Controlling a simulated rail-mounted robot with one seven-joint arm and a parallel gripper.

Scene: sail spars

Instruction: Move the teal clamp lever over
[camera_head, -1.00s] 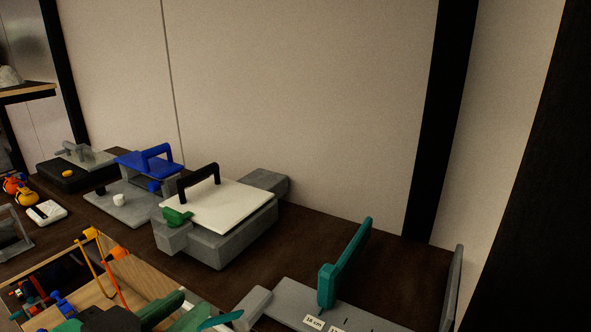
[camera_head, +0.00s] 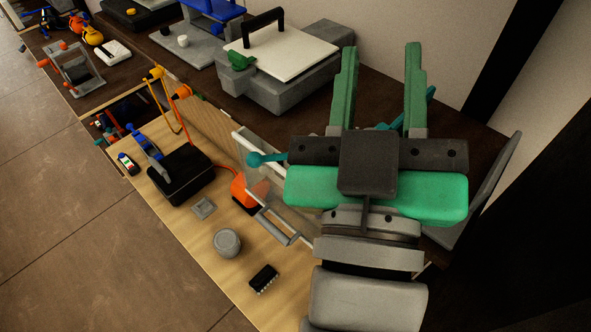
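My gripper (camera_head: 381,58) is in the right half of the head view, its two green fingers pointing up the picture, wide apart with nothing seen held between them. A teal lever with a rounded end (camera_head: 263,158) sticks out to the left of my gripper, over the clear guard. Another teal part (camera_head: 430,93) shows beside and behind the right finger. My gripper's body hides the middle, so I cannot tell whether these teal parts join or whether a finger touches one.
A grey block with a white plate (camera_head: 280,52) and black handle stands behind. The wooden bench (camera_head: 205,245) in front holds a black box (camera_head: 181,175), a grey round knob (camera_head: 227,242) and a black chip (camera_head: 264,279).

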